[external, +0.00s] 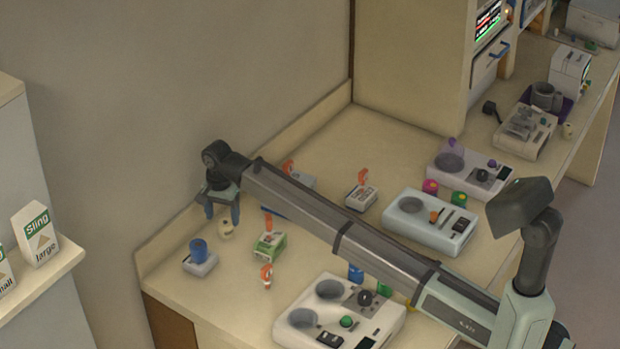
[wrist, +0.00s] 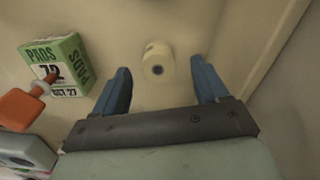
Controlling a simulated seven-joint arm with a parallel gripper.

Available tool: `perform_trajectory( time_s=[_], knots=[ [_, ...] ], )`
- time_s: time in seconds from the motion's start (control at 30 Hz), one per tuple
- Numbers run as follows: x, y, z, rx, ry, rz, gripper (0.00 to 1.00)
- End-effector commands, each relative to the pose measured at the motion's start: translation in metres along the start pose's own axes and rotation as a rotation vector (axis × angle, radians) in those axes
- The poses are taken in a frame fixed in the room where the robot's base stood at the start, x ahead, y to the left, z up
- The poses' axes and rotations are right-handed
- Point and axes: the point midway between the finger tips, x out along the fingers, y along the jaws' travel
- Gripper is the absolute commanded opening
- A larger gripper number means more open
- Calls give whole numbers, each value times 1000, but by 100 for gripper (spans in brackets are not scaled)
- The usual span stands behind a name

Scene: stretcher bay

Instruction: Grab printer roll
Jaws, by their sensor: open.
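The printer roll (wrist: 158,62) is a small cream cylinder with a dark core hole, seen in the wrist view between and just beyond my fingertips. In the external view the roll (external: 226,229) stands on the counter just below and right of my gripper. My gripper (external: 222,213) is open, with its two blue fingers pointing down near the back left corner of the counter. In the wrist view my gripper (wrist: 163,80) has its fingers spread either side of the roll's line, with nothing held between them.
A green pads box (external: 269,245) stands right of the roll, with an orange-handled item by it. The counter's raised back edge (external: 165,236) is close on the left. Several devices fill the counter further right.

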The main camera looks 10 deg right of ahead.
Motion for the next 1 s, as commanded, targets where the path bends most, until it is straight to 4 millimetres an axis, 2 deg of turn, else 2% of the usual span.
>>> perform_trajectory(
  time_s=[0.4,0.7,1.0],
  knots=[
    [45,4,-4,0,0,1,73],
    [51,4,-4,0,0,0,73],
    [50,4,-4,0,0,0,45]
  ],
)
